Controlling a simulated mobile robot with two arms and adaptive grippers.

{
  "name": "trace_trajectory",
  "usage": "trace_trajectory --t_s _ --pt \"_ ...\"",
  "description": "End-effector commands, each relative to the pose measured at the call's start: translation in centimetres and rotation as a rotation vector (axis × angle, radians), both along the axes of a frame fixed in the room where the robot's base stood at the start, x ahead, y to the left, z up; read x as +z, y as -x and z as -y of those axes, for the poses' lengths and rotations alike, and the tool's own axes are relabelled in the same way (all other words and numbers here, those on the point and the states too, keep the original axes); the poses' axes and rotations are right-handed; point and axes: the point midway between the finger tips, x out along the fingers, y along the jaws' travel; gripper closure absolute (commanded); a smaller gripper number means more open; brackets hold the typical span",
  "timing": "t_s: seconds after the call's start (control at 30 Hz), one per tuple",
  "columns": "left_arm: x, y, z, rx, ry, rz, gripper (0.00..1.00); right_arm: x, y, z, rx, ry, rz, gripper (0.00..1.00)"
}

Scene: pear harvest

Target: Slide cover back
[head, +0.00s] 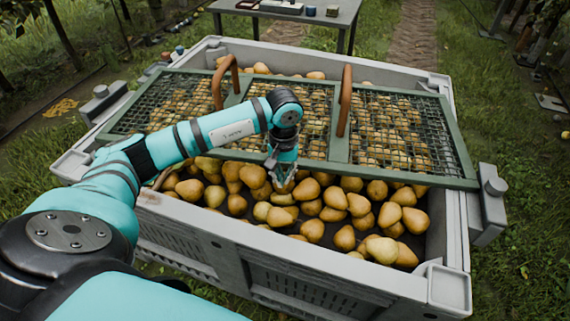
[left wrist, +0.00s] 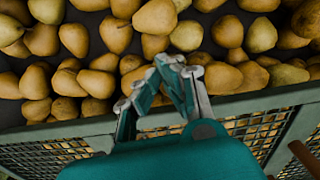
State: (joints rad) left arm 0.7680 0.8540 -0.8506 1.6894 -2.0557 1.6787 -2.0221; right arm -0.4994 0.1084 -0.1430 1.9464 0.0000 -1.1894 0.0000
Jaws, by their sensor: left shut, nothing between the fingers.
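The cover is a green-framed wire mesh panel (head: 340,150) with two brown upright handles, the left handle (head: 226,80) and the right handle (head: 344,100). It lies across the far part of a large grey bin (head: 240,232), and the near strip of the bin is uncovered. The green frame edge (left wrist: 255,103) also crosses the left wrist view. My left gripper (head: 281,180) points down at the cover's near edge, just over the pears; it is shut and empty. Whether its fingers touch the frame, I cannot tell. My right gripper is not in view.
Many pears (head: 345,237) fill the bin and show through the mesh. Grey brackets stand at the bin's left (head: 103,97) and right (head: 488,200) sides. A table (head: 330,14) with small items stands behind. Grass surrounds the bin.

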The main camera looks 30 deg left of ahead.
Motion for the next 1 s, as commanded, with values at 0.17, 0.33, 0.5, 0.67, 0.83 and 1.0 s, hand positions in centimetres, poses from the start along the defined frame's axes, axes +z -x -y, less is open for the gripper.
trace_trajectory --t_s 0.17,0.33,0.5,0.67,0.83,1.0 --pt "-4.1 0.1 0.1 0.001 0.002 -0.004 1.00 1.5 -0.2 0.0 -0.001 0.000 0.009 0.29" --pt "-4.1 -2.2 -1.1 0.004 0.002 0.003 1.00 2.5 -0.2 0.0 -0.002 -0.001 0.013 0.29" --pt "-4.1 -3.3 -1.7 0.002 0.002 0.001 1.00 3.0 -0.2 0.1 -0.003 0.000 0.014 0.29" --pt "-4.0 -3.6 -1.9 0.000 0.002 0.001 1.00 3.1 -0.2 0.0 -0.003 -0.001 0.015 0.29" --pt "-4.0 -3.6 -1.9 0.000 0.001 0.002 1.00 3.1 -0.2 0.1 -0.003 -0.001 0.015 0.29" --pt "-4.0 -3.2 -2.2 0.001 -0.001 0.002 1.00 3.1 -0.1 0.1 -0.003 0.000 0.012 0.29"
